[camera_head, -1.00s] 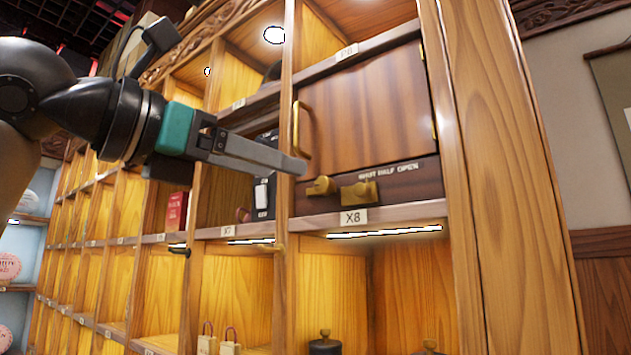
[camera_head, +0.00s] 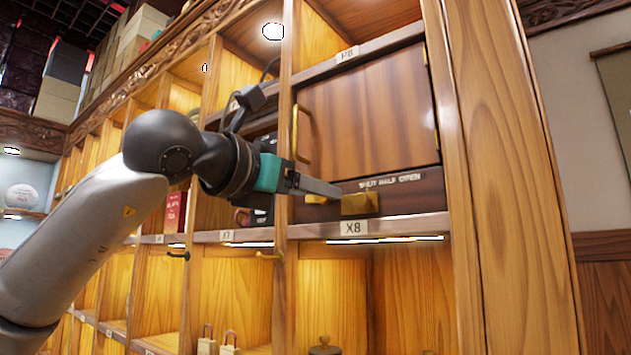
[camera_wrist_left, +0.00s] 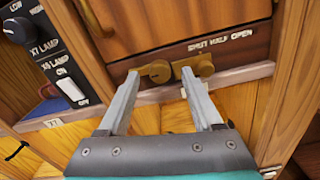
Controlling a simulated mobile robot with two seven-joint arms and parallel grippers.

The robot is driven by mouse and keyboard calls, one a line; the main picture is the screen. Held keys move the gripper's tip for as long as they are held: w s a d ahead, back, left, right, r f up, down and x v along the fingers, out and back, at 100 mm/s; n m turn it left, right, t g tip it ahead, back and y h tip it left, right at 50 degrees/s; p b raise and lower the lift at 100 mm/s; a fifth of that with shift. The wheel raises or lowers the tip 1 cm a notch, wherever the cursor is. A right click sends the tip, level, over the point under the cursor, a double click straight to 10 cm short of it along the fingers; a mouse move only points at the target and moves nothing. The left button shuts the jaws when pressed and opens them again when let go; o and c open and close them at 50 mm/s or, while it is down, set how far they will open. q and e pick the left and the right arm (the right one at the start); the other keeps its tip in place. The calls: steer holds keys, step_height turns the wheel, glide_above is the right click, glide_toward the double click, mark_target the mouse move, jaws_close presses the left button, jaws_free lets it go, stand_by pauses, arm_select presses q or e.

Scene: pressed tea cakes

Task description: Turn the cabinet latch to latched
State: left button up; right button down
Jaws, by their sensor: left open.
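The wooden cabinet door (camera_head: 365,110) with a brass pull stands closed in the bay labelled X8. Below it, the brass latch (camera_head: 360,204) sits on a dark strip lettered "SHUT HALF OPEN". In the left wrist view the latch shows as a rounded left part (camera_wrist_left: 157,70) and a right part (camera_wrist_left: 195,66). My left gripper (camera_head: 337,191) is open and empty in front of the latch, and its fingers hide some of the left part. In the wrist view the rounded part appears between the fingertips (camera_wrist_left: 160,73). I cannot tell whether they touch it. My right gripper is not in view.
A dark lamp switch panel (camera_wrist_left: 45,50) with a white rocker is in the bay to the left. A wooden shelf edge (camera_head: 400,227) runs just below the latch. A thick wooden post (camera_head: 505,150) stands at the right. Open cubbies lie below.

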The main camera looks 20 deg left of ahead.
arm_select(q)
steer(key=shift+x, duration=0.85)
steer(key=shift+c, duration=0.4)
jaws_close()
